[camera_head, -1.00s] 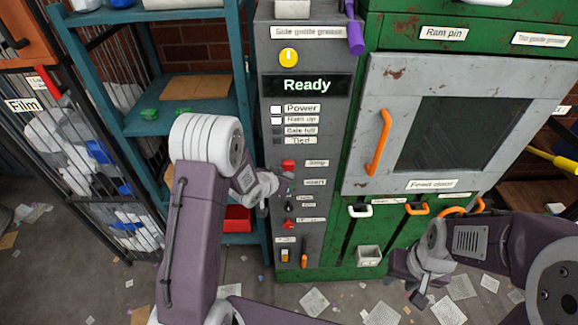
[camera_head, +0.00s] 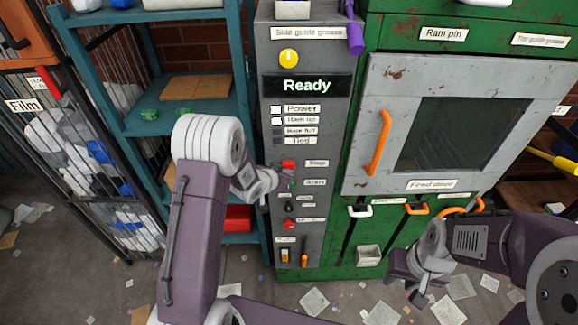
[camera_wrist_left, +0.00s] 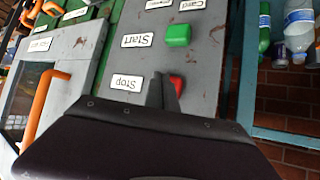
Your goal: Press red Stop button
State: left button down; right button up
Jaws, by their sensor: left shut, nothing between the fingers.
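The red Stop button (camera_head: 289,164) is on the grey control panel, beside its "Stop" label (camera_head: 317,163). In the left wrist view the red button (camera_wrist_left: 177,84) is partly hidden by my fingers. My left gripper (camera_head: 281,177) is shut and empty, its tips just below the button in the head view. In the left wrist view its fingertips (camera_wrist_left: 161,88) are right beside the button; I cannot tell whether they touch it. The green Start button (camera_wrist_left: 178,35) is close by. My right gripper (camera_head: 420,292) hangs low at the right, away from the panel; its jaws are unclear.
The panel display (camera_head: 307,85) reads "Ready". Below Start are a black knob (camera_head: 289,207) and another red button (camera_head: 289,225). A teal shelf (camera_head: 190,118) stands left of the panel, and a green machine with a grey door (camera_head: 360,150) stands right.

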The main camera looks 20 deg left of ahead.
pick_arm(q)
jog(key=shift+w+a, duration=0.1)
jog(key=shift+w, duration=0.35)
dwell(0.3)
jog(key=shift+s+d+b, duration=0.15)
jog(key=shift+s, duration=0.4)
jog(key=shift+s+d+b, duration=0.15)
jog(key=shift+s, duration=0.4)
jog(key=s, duration=0.2)
jog(key=s+d+b, duration=0.1)
jog(key=s+b, duration=0.1)
jog(key=s, duration=0.1)
jog(key=shift+s+d, duration=0.35)
